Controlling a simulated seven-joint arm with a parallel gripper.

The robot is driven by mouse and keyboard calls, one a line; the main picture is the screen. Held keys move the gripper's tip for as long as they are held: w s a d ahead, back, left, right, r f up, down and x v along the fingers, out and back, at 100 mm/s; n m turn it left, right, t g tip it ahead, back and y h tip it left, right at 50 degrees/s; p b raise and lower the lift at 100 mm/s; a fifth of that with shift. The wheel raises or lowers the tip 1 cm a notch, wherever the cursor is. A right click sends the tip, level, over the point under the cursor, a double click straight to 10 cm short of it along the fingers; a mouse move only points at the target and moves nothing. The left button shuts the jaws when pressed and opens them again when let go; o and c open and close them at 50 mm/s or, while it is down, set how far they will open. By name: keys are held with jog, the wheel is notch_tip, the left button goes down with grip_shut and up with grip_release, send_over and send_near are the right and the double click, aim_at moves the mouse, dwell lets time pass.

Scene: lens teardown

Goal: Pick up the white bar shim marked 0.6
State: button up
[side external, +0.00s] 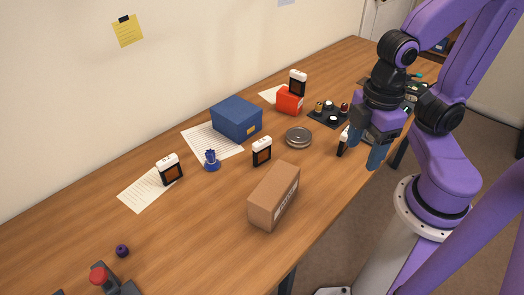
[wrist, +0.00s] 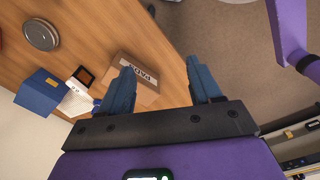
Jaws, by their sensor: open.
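Several dark blocks with orange-brown faces and white bar tops stand about the table. One is at the left (side external: 168,169), one in the middle (side external: 262,151), and one sits on a red box (side external: 297,83). The tops carry small marks, too small to read, so I cannot tell which bar is marked 0.6. Another white and black piece (side external: 343,143) is partly hidden beside my gripper. My gripper (side external: 364,152) is open and empty above the table's right edge. In the wrist view its fingers (wrist: 160,68) are spread, and one white-topped block (wrist: 82,76) is to their left.
A brown cardboard box (side external: 274,196) stands near the front edge, left of my gripper. A blue box (side external: 236,119), a round metal tin (side external: 298,137), a blue knobbed piece (side external: 211,160) and a dark tray (side external: 328,117) share the table.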

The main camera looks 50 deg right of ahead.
jog(key=w+a+f+n+h, duration=0.2)
jog(key=w+a+h, duration=0.25)
jog(key=w, duration=0.45)
jog(key=w+a+f+n+h, duration=0.2)
jog(key=w+a+h, duration=0.2)
jog(key=w+a, duration=0.3)
jog(key=n+t+h, duration=0.3)
jog(key=n+h, duration=0.1)
jog(key=h, duration=0.3)
send_near(255, 148)
jog(key=shift+h, duration=0.25)
jog(key=x, duration=1.1)
jog(key=shift+s+f, duration=0.1)
jog(key=shift+a, duration=0.1)
grip_shut()
